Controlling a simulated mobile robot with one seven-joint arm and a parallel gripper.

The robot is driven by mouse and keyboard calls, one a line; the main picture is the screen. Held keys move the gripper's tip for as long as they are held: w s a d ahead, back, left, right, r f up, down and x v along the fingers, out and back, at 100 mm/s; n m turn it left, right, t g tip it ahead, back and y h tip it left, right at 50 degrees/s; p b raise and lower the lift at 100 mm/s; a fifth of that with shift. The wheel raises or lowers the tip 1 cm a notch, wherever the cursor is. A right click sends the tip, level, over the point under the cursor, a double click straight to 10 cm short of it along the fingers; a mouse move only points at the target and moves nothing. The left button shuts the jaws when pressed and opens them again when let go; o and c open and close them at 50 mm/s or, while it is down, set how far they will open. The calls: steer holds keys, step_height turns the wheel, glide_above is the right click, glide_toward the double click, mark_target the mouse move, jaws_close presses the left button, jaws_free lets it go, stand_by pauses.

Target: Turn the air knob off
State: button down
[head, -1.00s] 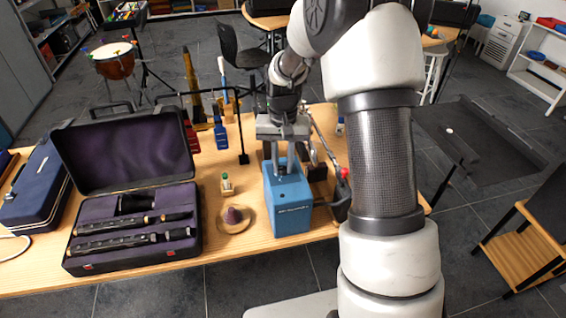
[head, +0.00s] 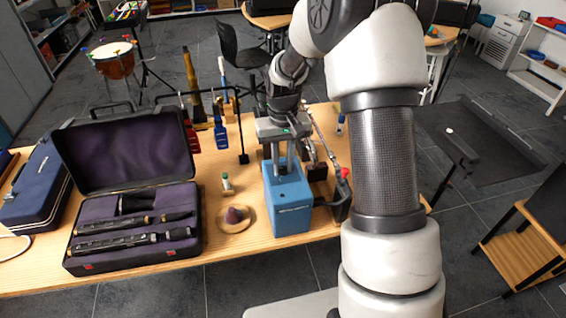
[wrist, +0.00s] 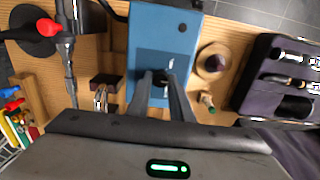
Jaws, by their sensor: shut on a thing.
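A blue box-shaped unit (head: 288,203) stands on the table, below my gripper. In the wrist view the same blue unit (wrist: 165,35) has a darker panel with a small dark knob (wrist: 161,77) on it. My gripper (wrist: 162,82) points at that panel, and its two fingers are shut on the knob, hiding its sides. In the head view my gripper (head: 283,160) is over the top of the blue unit, and the knob cannot be made out there. The knob's setting cannot be read.
A wooden disc with a purple centre (head: 235,216) and a small green-capped bottle (head: 227,183) lie left of the unit. An open instrument case (head: 130,200) is farther left. A dark stand with a red knob (head: 342,185) is close on the right.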

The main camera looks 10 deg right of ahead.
mark_target(283, 168)
steer(key=c, duration=1.6)
jaws_free()
step_height(283, 168, up, 18)
steer(key=shift+f+p, duration=0.2)
steer(key=shift+p, duration=0.3)
steer(key=s+r+t+p, duration=0.1)
steer(key=s+r+t, duration=0.1)
steer(key=s, duration=0.6)
steer(key=s+r+t+p, duration=0.1)
steer(key=s+r+p, duration=0.1)
steer(key=s+r, duration=0.3)
steer(key=s+r+t+p, duration=0.2)
steer(key=s+r, duration=0.2)
steer(key=s, duration=0.8)
steer(key=shift+a+r+t, duration=0.1)
steer(key=shift+a+t, duration=0.15)
steer(key=shift+t, duration=0.05)
